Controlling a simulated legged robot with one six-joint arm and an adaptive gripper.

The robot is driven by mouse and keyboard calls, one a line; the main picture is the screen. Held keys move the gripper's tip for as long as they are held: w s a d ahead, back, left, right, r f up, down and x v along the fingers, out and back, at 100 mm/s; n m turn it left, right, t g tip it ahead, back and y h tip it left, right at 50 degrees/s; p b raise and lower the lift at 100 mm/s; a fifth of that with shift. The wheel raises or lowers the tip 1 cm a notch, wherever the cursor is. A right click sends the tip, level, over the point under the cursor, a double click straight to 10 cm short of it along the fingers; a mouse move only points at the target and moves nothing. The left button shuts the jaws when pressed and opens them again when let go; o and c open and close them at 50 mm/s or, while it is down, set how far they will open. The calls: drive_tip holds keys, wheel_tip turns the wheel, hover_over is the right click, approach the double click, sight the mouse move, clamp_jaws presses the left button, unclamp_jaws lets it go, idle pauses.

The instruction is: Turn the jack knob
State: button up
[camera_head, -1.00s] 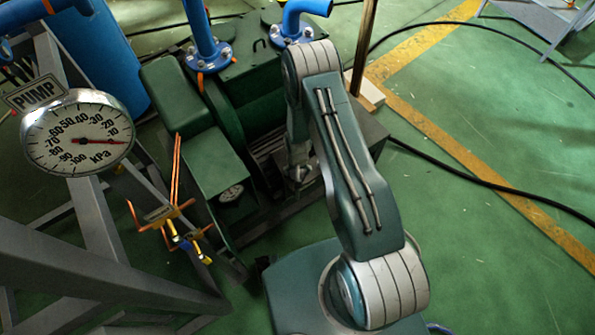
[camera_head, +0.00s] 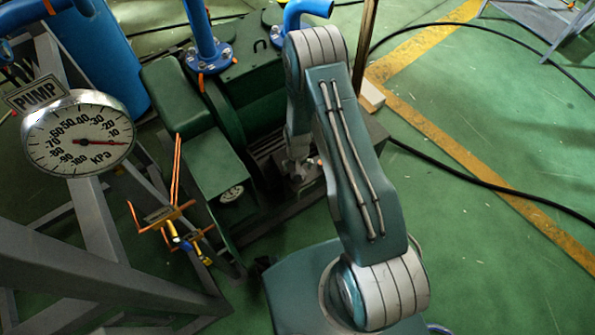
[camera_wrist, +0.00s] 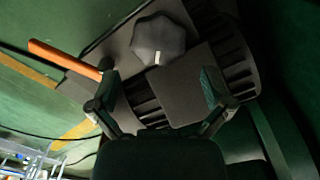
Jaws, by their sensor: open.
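A dark, lobed knob (camera_wrist: 160,40) with a short white mark sits at the top centre of the wrist view, on a grey box on the machine. My gripper (camera_wrist: 160,88) is open and empty. Its two fingers stand apart, to the lower left and lower right of the knob, and the knob is not between them. In the head view my gripper (camera_head: 300,172) is small and dark beside the green pump machine (camera_head: 205,165), partly covered by my arm. The knob cannot be made out there.
A pressure gauge (camera_head: 78,135) marked PUMP stands on a grey frame (camera_head: 100,245) at left. Blue pipes (camera_head: 203,35) rise from the machine. An orange bar (camera_wrist: 65,58) sticks out left of the knob. A black cable (camera_head: 480,183) crosses the open green floor at right.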

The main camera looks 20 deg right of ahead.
wheel_tip(320, 180, up, 8)
drive_tip(key=shift+f, duration=0.2)
idle(0.5)
drive_tip(key=s+r+n+t, duration=0.1)
drive_tip(key=s+r+t, duration=0.2)
drive_tip(key=r, duration=2.6)
drive_tip(key=s+r+n+t, duration=0.1)
drive_tip(key=s+r+t, duration=0.1)
drive_tip(key=s+r, duration=1.2)
drive_tip(key=s, duration=0.4)
drive_tip(key=shift+s+r+n+t, duration=0.15)
drive_tip(key=shift+r+n+t, duration=0.05)
drive_tip(key=shift+n+t, duration=0.1)
